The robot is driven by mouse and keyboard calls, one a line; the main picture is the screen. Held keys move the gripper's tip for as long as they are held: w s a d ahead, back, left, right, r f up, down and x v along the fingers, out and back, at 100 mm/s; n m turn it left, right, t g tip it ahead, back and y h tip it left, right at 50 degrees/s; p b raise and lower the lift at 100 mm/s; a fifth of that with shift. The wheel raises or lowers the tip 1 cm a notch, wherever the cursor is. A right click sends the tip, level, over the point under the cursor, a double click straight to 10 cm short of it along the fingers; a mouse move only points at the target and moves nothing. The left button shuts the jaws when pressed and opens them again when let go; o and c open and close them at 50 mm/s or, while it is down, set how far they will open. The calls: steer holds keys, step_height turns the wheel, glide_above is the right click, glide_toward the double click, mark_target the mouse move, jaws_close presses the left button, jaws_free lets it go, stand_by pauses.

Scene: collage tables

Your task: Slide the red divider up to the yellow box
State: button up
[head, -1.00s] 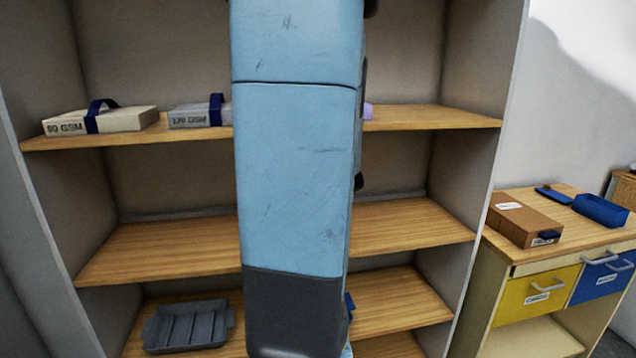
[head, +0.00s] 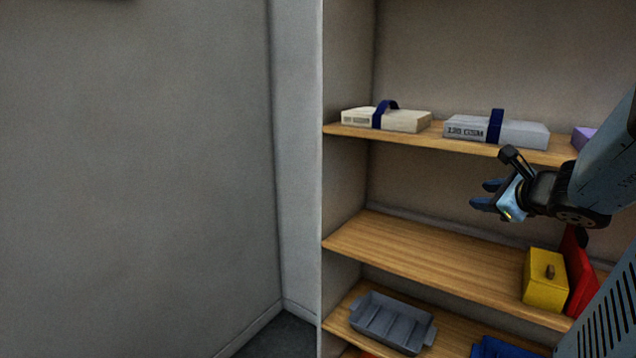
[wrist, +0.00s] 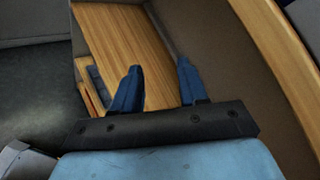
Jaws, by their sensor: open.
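The yellow box (head: 545,281) stands on the middle shelf at the right of the head view, with a small brown knob on its front. The red divider (head: 579,272) stands upright just to its right, partly hidden behind my arm; I cannot tell if the two touch. My gripper (head: 484,196) is open and empty, above the middle shelf and up and left of the yellow box. In the wrist view its two blue fingers (wrist: 160,88) are apart over bare shelf wood; neither the box nor the divider shows there.
The middle shelf (head: 420,254) is bare left of the yellow box. The lower shelf holds a grey tray (head: 392,322) and a blue tray (head: 497,348). A wall (head: 140,180) is at left.

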steer(key=s+a+n+g+y, duration=0.2)
steer(key=s+a+n+g, duration=0.15)
steer(key=a+n, duration=0.45)
steer(key=s+a+n+g+y, duration=0.2)
steer(key=s+a+n, duration=0.2)
steer(key=a+n, duration=0.45)
steer(key=s+a+n+g+h, duration=0.1)
steer(key=s+n+g+h, duration=0.1)
steer(key=s+n+h, duration=0.3)
steer(key=shift+s+n, duration=1.55)
steer(key=shift+n, duration=1)
steer(key=shift+r, duration=0.1)
